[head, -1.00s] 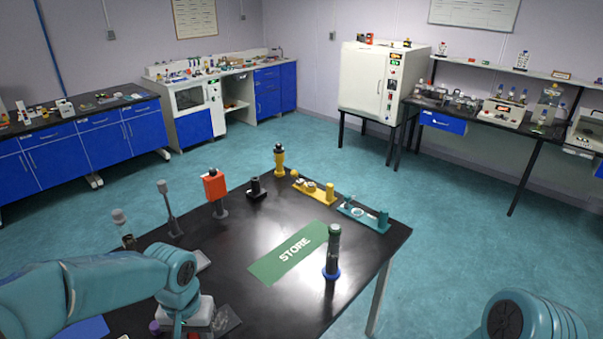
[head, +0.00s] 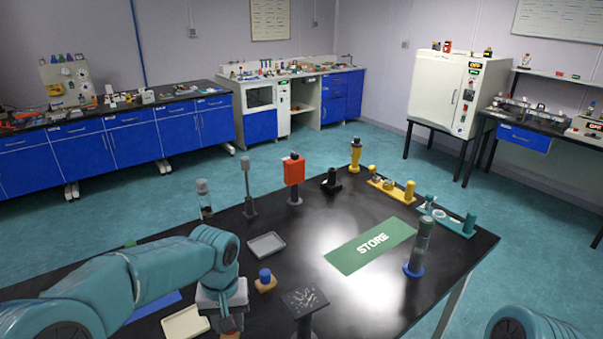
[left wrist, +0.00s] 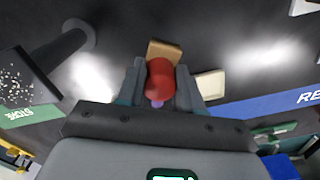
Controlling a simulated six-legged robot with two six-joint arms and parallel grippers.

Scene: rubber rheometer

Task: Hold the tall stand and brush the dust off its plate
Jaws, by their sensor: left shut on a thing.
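The tall stand shows at the near front of the black table in the head view, with a dark square plate (head: 304,299) on a dark post. White specks of dust lie on the plate. In the left wrist view the speckled plate (left wrist: 24,78) and its post and round base (left wrist: 75,38) are at the left. My left gripper (left wrist: 160,82) is shut on a red knob (left wrist: 160,70) with a brown wooden block (left wrist: 165,51) against it, seemingly a brush. In the head view this gripper (head: 229,322) is left of the stand, apart from it. My right gripper is out of view.
A blue-knobbed wooden block (head: 265,281), a grey tray (head: 266,245) and a cream tray (head: 185,324) lie near the stand. A green STORE mat (head: 350,255) is farther right, with a blue-based cylinder (head: 418,250) beside it. Several upright items line the far edge.

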